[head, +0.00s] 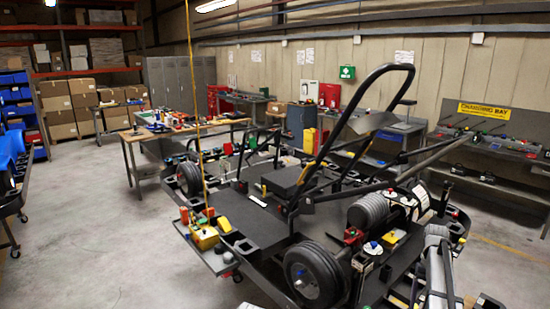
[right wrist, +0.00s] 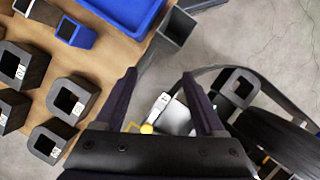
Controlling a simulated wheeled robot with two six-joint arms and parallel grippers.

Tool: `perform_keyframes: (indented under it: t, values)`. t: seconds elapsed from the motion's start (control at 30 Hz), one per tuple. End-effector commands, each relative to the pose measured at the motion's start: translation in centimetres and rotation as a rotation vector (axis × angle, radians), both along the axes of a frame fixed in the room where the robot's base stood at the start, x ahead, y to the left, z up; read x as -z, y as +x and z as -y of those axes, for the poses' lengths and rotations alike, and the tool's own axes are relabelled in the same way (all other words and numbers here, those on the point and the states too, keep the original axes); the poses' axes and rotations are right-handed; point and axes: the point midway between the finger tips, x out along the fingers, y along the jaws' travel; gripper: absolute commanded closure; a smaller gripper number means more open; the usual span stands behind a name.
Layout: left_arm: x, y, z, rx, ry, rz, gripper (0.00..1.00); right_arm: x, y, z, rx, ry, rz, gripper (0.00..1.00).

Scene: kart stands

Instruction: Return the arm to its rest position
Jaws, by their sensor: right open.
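My right gripper (right wrist: 159,76) is in the right wrist view, its two dark fingers spread apart. Nothing is held between them. A white and silver part (right wrist: 176,118) and a small yellow part (right wrist: 147,128) show beyond the gap, below the fingers; I cannot tell how far below. In the head view a pale grey arm link, which looks like mine, rises at the bottom right beside the kart (head: 240,215). The right gripper itself cannot be made out there. My left gripper is in neither view.
In the right wrist view, a wooden table (right wrist: 112,62) carries black square holders (right wrist: 75,98) and a blue tray (right wrist: 150,8).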

Motion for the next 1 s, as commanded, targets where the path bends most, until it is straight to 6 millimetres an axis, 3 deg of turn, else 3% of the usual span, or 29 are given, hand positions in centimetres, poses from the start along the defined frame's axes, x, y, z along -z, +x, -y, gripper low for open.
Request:
perform_keyframes:
  t: [0.27, 0.57, 0.77, 0.9, 1.0]
  values:
    - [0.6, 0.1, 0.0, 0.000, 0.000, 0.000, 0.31, 0.8, -0.1, -4.4, -0.055, -0.017, 0.019, 0.28]
    - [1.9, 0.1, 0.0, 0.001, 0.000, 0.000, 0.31, 2.4, -1.3, -13.2, -0.174, -0.048, 0.061, 0.28]
    - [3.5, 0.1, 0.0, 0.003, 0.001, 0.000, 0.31, 4.4, -4.7, -23.3, -0.327, -0.080, 0.122, 0.28]
    - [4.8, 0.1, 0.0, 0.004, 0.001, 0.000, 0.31, 6.0, -8.8, -31.0, -0.463, -0.098, 0.185, 0.28]
    - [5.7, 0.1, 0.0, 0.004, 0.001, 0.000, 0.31, 7.0, -12.1, -35.5, -0.555, -0.106, 0.230, 0.28]
